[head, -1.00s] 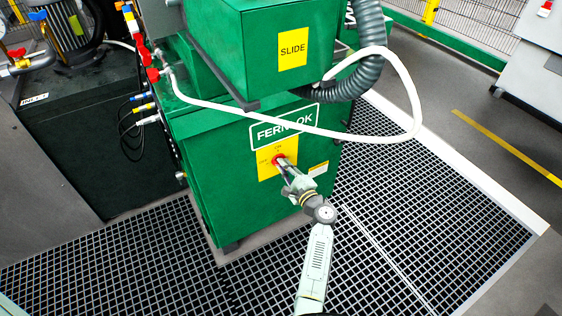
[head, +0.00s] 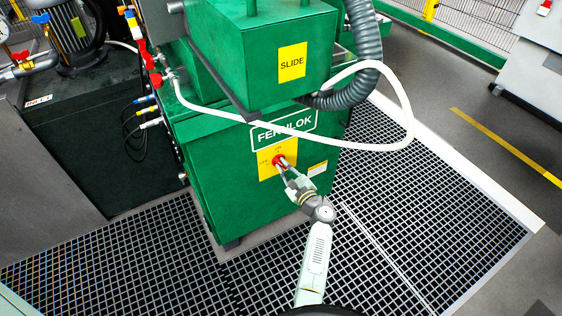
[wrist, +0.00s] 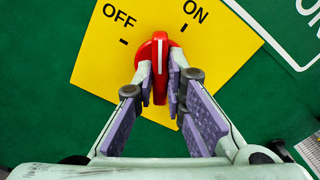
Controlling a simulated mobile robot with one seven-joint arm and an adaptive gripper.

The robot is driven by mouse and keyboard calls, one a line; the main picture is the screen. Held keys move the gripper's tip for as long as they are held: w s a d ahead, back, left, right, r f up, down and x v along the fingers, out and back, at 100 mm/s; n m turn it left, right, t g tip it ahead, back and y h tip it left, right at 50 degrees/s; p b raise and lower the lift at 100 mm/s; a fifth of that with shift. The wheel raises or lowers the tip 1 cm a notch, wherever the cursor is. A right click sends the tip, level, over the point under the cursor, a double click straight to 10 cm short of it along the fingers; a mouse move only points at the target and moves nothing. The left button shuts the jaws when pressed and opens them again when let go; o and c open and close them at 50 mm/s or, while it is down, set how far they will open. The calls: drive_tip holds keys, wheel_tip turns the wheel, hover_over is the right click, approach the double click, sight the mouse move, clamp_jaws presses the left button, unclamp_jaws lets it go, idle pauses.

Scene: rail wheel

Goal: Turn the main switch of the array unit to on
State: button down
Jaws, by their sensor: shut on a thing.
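The main switch is a red knob (wrist: 161,94) on a yellow plate (wrist: 95,62) marked OFF and ON. In the wrist view its white pointer line points straight up, between the OFF tick at left and the ON tick at right. My gripper (wrist: 161,73) has its two fingers closed on the knob's sides, the tips pressed against it. In the head view the knob (head: 277,160) sits on the yellow plate (head: 265,173) on the front of the green cabinet (head: 230,190), with my gripper (head: 283,170) at it. The fingers hide part of the knob.
A white hose (head: 408,110) loops in front of the cabinet, above my gripper. A green box labelled SLIDE (head: 255,65) overhangs the cabinet top. A grey corrugated hose (head: 368,50) hangs at its right. Grating floor (head: 420,200) lies clear to the right.

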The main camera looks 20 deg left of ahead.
drive_tip(key=shift+m+p, duration=0.45)
drive_tip(key=shift+m, duration=0.65)
drive_tip(key=shift+r+m+p, duration=0.15)
drive_tip(key=shift+m+p, duration=0.25)
drive_tip(key=m+p, duration=0.2)
drive_tip(key=m, duration=0.1)
drive_tip(key=c, duration=2.1)
unclamp_jaws()
drive_tip(key=o, duration=0.6)
drive_tip(key=shift+v, duration=3.5)
